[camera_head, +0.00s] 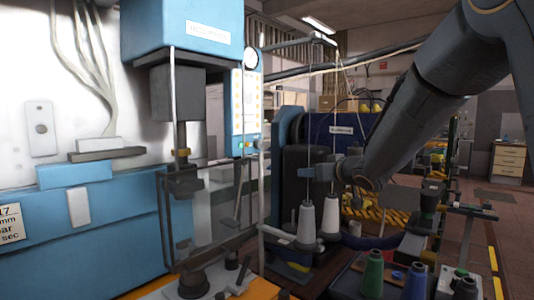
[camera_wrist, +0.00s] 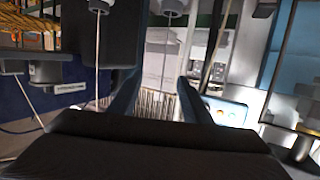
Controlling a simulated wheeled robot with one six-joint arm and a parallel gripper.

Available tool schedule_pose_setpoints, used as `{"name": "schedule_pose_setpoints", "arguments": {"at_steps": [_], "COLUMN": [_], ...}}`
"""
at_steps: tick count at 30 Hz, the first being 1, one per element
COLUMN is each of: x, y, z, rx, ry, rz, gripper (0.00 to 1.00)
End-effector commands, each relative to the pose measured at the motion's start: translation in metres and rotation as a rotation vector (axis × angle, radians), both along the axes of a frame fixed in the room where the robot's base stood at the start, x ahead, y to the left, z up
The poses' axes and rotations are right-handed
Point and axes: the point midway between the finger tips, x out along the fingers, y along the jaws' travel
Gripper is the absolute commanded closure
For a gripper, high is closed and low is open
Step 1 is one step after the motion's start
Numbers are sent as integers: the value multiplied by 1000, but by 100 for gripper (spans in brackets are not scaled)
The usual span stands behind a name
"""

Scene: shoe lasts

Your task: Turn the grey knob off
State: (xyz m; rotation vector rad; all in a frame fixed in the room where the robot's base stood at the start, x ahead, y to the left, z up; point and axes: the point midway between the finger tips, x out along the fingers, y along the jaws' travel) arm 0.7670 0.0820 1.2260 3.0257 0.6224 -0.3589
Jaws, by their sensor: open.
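A white wall plate (camera_head: 40,143) is fixed to the pale wall at the left in the head view. A small round grey knob (camera_head: 41,128) sits on it; its turned position is too small to read. My gripper (camera_head: 313,173) is in the middle of the head view, far to the right of the knob, above white thread cones. In the wrist view my gripper (camera_wrist: 160,98) shows two dark fingers spread apart with nothing between them. I cannot make out the grey knob in the wrist view.
A blue machine (camera_head: 100,215) with a press head (camera_head: 178,95) stands between the plate and my gripper. White cones (camera_head: 306,222) stand below my gripper. Green (camera_head: 373,272) and blue (camera_head: 415,280) cones are at front right. A panel with coloured buttons (camera_wrist: 228,112) shows beyond my fingers.

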Motion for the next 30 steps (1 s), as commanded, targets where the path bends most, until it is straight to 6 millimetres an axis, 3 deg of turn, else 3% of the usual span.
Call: {"name": "schedule_pose_setpoints", "arguments": {"at_steps": [1, 3, 9, 14, 24, 30], "x": [13, 18, 10, 10, 39, 51], "y": [18, 42, 83, 96, 136, 150], "z": [19, 42, 74, 80, 80, 80], "rx": [29, 67, 121, 133, 132, 131], "ry": [-66, -129, -192, -195, -194, -196], "rz": [87, 210, 448, 504, 504, 502], "gripper": [56, 56, 56, 56, 56, 56]}}
